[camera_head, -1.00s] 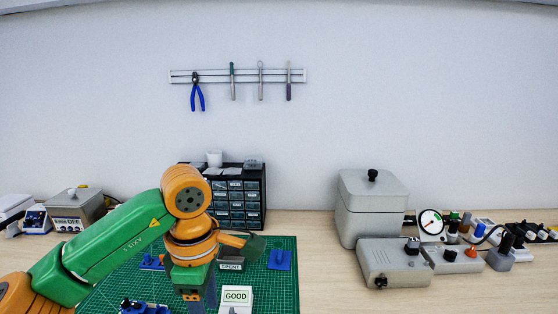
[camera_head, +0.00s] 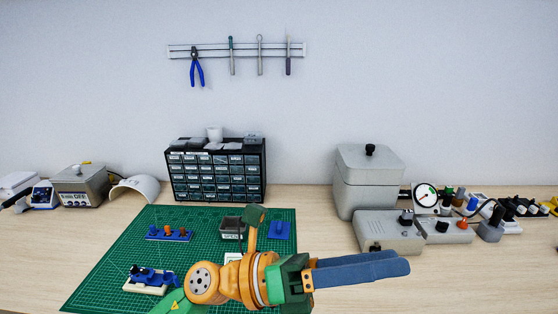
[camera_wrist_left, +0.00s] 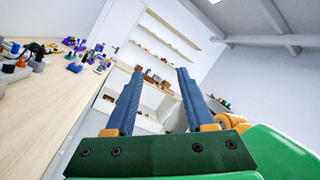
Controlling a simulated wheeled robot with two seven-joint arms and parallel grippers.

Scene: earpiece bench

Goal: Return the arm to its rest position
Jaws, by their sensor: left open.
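My left arm comes in from the bottom of the head view, orange and green. Its gripper (camera_head: 358,269) points right, above the front of the bench, with two blue-grey fingers that overlap in this view. In the left wrist view the two fingers (camera_wrist_left: 156,98) stand apart with nothing between them, so the gripper is open and empty. The fingers point out past the bench toward shelves across the room. My right gripper is not in view.
A green mat (camera_head: 115,258) holds a blue rack (camera_head: 168,234), a blue fixture (camera_head: 150,278), a small grey bin (camera_head: 231,228) and a blue pad (camera_head: 279,230). A drawer cabinet (camera_head: 216,172) stands behind. Grey boxes (camera_head: 370,180) and instruments stand right. Bare bench lies at front right.

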